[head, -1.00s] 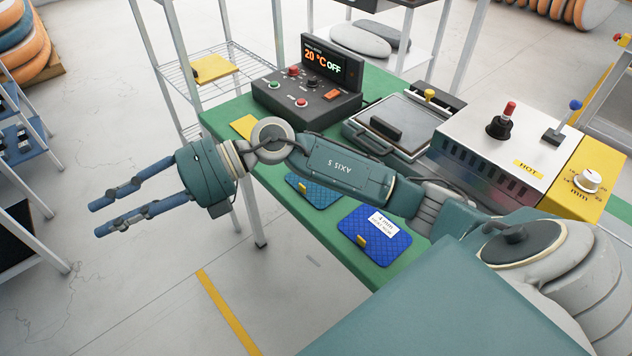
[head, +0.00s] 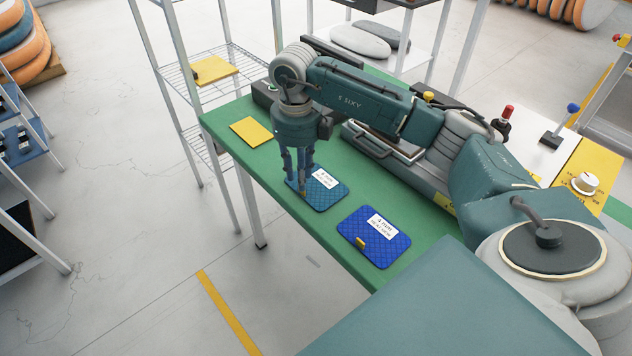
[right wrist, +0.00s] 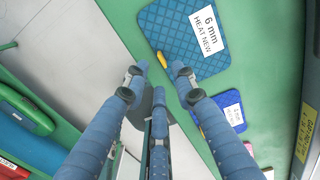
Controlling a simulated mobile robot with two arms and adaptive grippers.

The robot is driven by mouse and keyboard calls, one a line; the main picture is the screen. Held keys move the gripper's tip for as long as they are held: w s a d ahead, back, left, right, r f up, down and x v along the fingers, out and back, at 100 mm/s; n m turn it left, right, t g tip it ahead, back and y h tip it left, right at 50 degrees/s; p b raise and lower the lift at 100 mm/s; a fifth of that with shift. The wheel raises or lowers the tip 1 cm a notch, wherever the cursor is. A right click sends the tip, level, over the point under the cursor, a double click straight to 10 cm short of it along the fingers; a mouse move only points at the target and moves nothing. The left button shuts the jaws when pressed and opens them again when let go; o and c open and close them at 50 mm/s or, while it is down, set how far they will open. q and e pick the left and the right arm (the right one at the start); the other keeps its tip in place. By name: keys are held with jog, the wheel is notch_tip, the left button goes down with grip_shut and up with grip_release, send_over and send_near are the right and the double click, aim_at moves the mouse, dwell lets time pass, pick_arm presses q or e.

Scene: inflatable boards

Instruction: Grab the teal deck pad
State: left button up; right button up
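The teal deck pad (head: 328,192) lies flat on the green table, with a white label and a small yellow tab at its near edge. In the right wrist view the pad (right wrist: 180,35) is at the top, its label reading 6 mm. My right gripper (head: 300,188) points down over the pad's left edge. In the right wrist view its fingertips (right wrist: 160,74) are apart, close to the yellow tab (right wrist: 161,59), with nothing held between them. I cannot tell whether they touch the pad. My left gripper is out of view.
A blue pad (head: 373,242) with a 4 mm label lies nearer on the green table (head: 330,228). A yellow pad (head: 251,131) lies toward the far left. My right arm partly hides the machines behind. A wire shelf (head: 222,52) stands beyond the table.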

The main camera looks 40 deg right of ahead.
aim_at(323, 190)
jog(key=f, duration=0.1)
jog(key=f+p, duration=0.1)
jog(key=f, duration=0.2)
jog(key=shift+s+d+f+p, duration=0.15)
jog(key=shift+s+d+p, duration=0.15)
jog(key=shift+s+d, duration=0.1)
jog(key=shift+f, duration=0.45)
grip_shut()
